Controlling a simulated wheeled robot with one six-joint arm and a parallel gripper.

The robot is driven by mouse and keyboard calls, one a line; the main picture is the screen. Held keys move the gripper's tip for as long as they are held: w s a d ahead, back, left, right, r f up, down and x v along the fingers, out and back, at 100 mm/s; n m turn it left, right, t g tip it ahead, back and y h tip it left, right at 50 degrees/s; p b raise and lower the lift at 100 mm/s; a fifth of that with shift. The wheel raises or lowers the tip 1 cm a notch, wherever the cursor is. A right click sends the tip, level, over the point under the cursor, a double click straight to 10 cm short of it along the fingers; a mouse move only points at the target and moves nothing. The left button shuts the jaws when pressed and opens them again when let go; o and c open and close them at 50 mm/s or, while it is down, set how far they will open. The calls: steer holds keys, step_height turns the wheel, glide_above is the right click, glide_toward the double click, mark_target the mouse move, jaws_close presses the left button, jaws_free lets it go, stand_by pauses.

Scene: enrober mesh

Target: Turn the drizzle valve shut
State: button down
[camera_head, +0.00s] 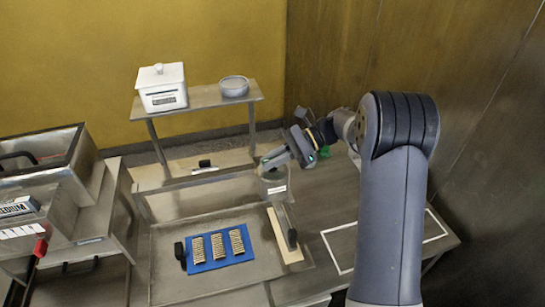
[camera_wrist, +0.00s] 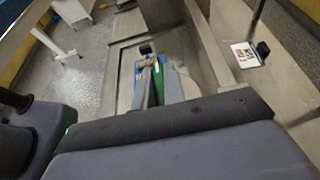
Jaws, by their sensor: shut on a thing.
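My gripper (camera_head: 270,161) is shut at the top of a small grey labelled pot (camera_head: 274,186), which hangs or stands behind the blue mat; I cannot tell whether it is lifted. The fingers also show in the wrist view (camera_wrist: 158,88), pointing toward the mat, with the pot mostly hidden around them. A red lever (camera_head: 41,247), which looks like the drizzle valve handle, sits at the front of the machine on the left, well away from my gripper. I cannot tell its exact setting.
A blue mat (camera_head: 219,248) with three ridged bars lies on the grey tray. A wooden strip (camera_head: 285,240) with a dark handled tool is right of it. A white lidded box (camera_head: 162,87) and grey bowl (camera_head: 234,86) stand on a back shelf. A white outlined area at right is clear.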

steer(key=c, duration=1.5)
jaws_free()
steer(key=b+v, duration=0.2)
steer(key=v, duration=0.8)
steer(key=shift+w+d+r, duration=0.1)
steer(key=shift+d, duration=0.3)
steer(key=p+x, duration=0.2)
steer(key=x, duration=0.8)
steer(key=shift+a, duration=0.4)
steer(key=shift+a+f+t+b, duration=0.1)
steer(key=shift+f+t+b, duration=0.15)
steer(key=shift+t+b, duration=0.15)
steer(key=shift+r+m+t+y+b, duration=0.1)
steer(key=shift+m+t+y+b, duration=0.35)
steer(key=shift+m, duration=0.35)
